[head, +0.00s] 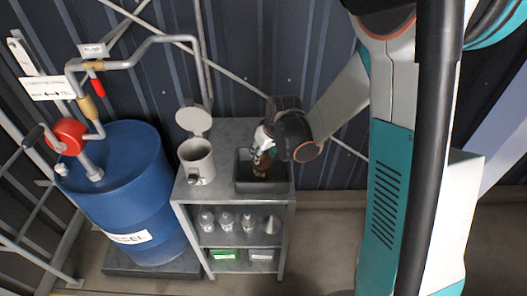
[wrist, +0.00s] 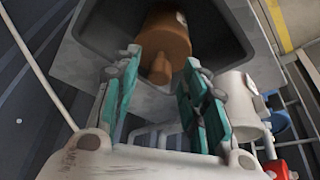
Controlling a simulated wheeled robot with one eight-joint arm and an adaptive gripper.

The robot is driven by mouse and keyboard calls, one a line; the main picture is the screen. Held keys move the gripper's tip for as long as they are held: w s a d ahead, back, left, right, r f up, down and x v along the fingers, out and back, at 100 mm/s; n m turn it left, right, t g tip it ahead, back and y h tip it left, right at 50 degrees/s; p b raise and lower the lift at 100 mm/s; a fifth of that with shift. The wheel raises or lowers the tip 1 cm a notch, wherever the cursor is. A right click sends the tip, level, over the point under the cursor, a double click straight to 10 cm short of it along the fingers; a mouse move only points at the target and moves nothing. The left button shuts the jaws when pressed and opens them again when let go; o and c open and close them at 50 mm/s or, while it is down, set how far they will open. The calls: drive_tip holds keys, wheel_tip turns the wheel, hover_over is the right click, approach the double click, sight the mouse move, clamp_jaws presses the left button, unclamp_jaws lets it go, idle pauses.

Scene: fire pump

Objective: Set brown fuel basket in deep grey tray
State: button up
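The brown fuel basket (head: 262,168) is in the deep grey tray (head: 262,187) on top of the grey shelf unit, partly hidden by my gripper in the head view. In the wrist view the basket (wrist: 167,32) is a brown cylinder with a short knob, lying within the outline of the dark tray (wrist: 108,28). My gripper (wrist: 163,62) points at the basket. Its teal fingers stand apart on either side of the knob, with gaps visible on both sides. Whether the basket rests fully on the tray floor is hard to tell. In the head view my gripper (head: 264,150) is above the tray.
A light grey canister (head: 198,162) with an open lid stands left of the tray. Clear bottles (head: 227,221) and a funnel (head: 271,224) are on the shelf below. A blue diesel barrel (head: 125,190) with a pump stands to the left. The corrugated wall is close behind.

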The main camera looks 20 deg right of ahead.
drive_tip(key=shift+s+r, duration=0.1)
drive_tip(key=shift+r, duration=0.35)
drive_tip(key=p+v, duration=0.3)
drive_tip(key=v, duration=0.8)
drive_tip(key=s+r+m+t, duration=0.1)
drive_tip(key=s+r, duration=0.4)
drive_tip(key=s, duration=0.4)
drive_tip(key=s+a+r+m+t+h, duration=0.1)
drive_tip(key=s+r, duration=0.5)
drive_tip(key=s, duration=0.3)
drive_tip(key=shift+s+m+t, duration=0.3)
drive_tip(key=shift+s+t, duration=0.05)
drive_tip(key=shift+t, duration=0.05)
drive_tip(key=shift+a+f, duration=0.1)
